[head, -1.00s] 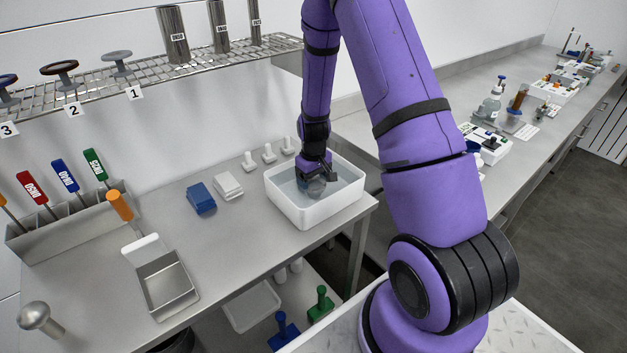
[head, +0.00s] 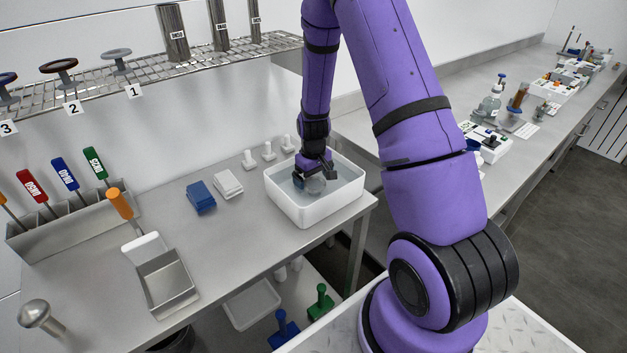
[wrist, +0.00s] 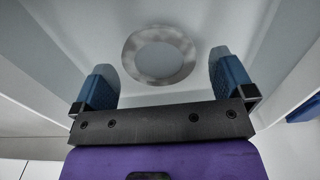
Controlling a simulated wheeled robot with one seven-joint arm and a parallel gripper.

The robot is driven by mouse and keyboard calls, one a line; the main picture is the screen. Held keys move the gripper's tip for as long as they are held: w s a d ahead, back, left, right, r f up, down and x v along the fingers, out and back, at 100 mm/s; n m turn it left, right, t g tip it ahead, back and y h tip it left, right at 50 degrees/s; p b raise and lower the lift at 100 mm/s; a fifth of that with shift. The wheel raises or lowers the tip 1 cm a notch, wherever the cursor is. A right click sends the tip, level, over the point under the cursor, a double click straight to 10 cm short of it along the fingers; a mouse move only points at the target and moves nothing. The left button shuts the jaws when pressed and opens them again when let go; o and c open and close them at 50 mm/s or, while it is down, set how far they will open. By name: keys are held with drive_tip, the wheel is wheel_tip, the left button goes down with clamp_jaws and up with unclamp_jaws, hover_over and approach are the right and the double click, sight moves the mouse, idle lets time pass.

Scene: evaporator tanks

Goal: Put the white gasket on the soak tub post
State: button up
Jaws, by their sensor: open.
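The soak tub (head: 319,212) is a white rectangular basin near the right end of the steel table, and it seems to hold clear liquid. My gripper (head: 315,177) is lowered into it with the jaws open. The pale gasket (wrist: 158,76) shows in the wrist view as a flat ring just beyond and between my two blue fingertips (wrist: 162,66), with a gap on each side. In the head view the gasket (head: 316,187) is a small greyish round shape below the fingers. I cannot make out the post or tell whether the ring is around it.
The tub walls rise close around my gripper. Small white stoppers (head: 268,152) stand behind the tub. A wire shelf (head: 150,80) hangs above at the left.

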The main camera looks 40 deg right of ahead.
wheel_tip(320, 180, up, 12)
wheel_tip(320, 180, up, 9)
drive_tip(key=t, duration=0.1)
hover_over(313, 183)
drive_tip(key=s+a, duration=0.3)
drive_tip(key=s+a+r+t, duration=0.1)
drive_tip(key=s+a+r, duration=0.4)
drive_tip(key=r, duration=0.5)
drive_tip(key=s+a+r+t, duration=0.1)
drive_tip(key=s+r, duration=0.3)
drive_tip(key=s, duration=0.5)
drive_tip(key=s+a+r+t, duration=0.2)
drive_tip(key=s+a+r, duration=0.2)
drive_tip(key=s, duration=0.6)
drive_tip(key=shift+r, duration=0.35)
